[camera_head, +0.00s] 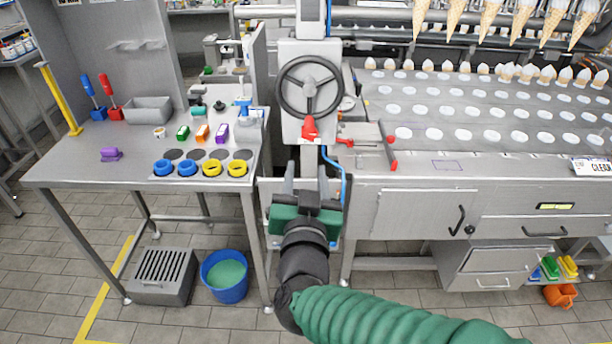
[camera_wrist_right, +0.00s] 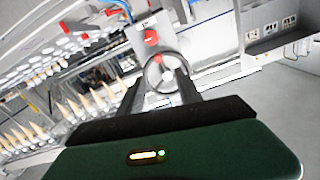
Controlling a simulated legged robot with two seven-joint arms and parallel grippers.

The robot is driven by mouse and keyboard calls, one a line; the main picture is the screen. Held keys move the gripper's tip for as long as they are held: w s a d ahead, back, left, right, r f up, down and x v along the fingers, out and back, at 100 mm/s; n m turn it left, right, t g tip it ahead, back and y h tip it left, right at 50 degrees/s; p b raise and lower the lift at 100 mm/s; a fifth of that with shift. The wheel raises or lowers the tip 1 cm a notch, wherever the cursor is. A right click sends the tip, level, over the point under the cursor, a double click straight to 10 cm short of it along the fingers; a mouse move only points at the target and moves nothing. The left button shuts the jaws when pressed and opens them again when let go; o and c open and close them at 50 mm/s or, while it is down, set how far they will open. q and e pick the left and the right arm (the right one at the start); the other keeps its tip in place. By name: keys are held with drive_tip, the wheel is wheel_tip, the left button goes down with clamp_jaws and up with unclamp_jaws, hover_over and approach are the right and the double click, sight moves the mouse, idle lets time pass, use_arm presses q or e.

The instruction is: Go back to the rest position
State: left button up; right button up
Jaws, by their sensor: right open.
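My right gripper (camera_head: 307,186) is open and empty in the head view, in front of the machine's column and below the black handwheel (camera_head: 308,87). Its green and black arm comes in from the bottom right. In the right wrist view my right gripper (camera_wrist_right: 168,95) shows its two dark fingers apart, with the handwheel (camera_wrist_right: 161,74) seen beyond them. I cannot tell from these views how far the fingers are from the column. My left gripper is in neither view.
A grey table (camera_head: 75,168) stands at the left with blue and yellow rings, small boxes and a grey bin (camera_head: 148,110). A perforated conveyor (camera_head: 450,135) with cones is at the right. A blue bucket (camera_head: 226,276) and grey crate (camera_head: 163,275) stand on the floor.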

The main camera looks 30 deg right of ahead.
drive_tip(key=shift+d+f, duration=0.1)
drive_tip(key=w+a+f+n+g+y+p, duration=0.3)
drive_tip(key=a+f+n+y+p, duration=0.35)
drive_tip(key=a+f+y, duration=0.2)
drive_tip(key=s+d+f+n+g+p, duration=0.1)
drive_tip(key=s+d+f+g+p, duration=0.2)
drive_tip(key=s+f+g, duration=0.6)
drive_tip(key=s+f, duration=0.2)
drive_tip(key=s, duration=0.3)
drive_tip(key=shift+f+n+g+y, duration=0.35)
drive_tip(key=shift+f+g, duration=0.05)
drive_tip(key=shift+o, duration=0.5)
drive_tip(key=shift+a, duration=0.1)
